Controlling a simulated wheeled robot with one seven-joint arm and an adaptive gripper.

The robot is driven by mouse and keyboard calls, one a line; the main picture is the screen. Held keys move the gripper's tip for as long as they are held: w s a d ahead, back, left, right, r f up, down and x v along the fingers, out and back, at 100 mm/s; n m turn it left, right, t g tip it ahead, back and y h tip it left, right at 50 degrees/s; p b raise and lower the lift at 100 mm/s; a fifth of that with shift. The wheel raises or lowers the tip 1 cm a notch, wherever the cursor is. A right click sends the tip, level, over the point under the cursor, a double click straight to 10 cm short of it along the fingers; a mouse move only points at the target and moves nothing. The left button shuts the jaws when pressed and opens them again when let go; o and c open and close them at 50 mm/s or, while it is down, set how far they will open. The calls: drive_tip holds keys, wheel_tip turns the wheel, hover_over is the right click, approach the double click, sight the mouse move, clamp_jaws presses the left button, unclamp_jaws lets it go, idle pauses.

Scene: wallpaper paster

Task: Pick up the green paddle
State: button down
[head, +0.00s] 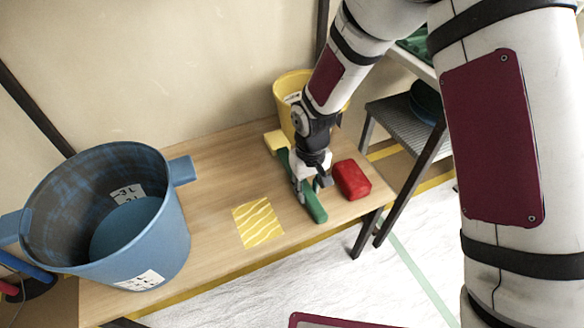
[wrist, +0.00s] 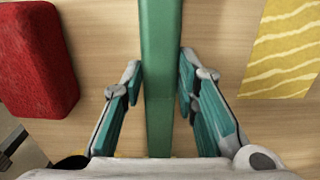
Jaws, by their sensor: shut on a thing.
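The green paddle (head: 315,207) lies lengthwise on the wooden table, near its right end. A yellow piece (head: 275,141) shows at its far end in the head view. In the wrist view the green bar (wrist: 160,120) runs between my two fingers. My gripper (head: 312,183) is over the middle of the bar, shut on it with a finger on each side; it also shows in the wrist view (wrist: 161,70). My gripper hides part of the bar in the head view.
A red block (head: 352,180) lies close on the right of the paddle. A yellow sheet with wavy lines (head: 258,222) lies on its left. A large blue bucket (head: 160,250) stands at the table's left, a yellow bucket (head: 287,88) at the back. The table (head: 215,170) between is clear.

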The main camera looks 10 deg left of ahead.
drive_tip(key=shift+s+d+r+p, duration=0.1)
drive_tip(key=shift+s+r+p, duration=0.25)
drive_tip(key=shift+r, duration=0.1)
drive_tip(key=s+d+r+p, duration=0.2)
drive_tip(key=s+r, duration=0.1)
drive_tip(key=s, duration=0.3)
drive_tip(key=s+d+r+p, duration=0.2)
drive_tip(key=s+r, duration=0.2)
drive_tip(key=s, duration=0.2)
drive_tip(key=shift+s, duration=0.35)
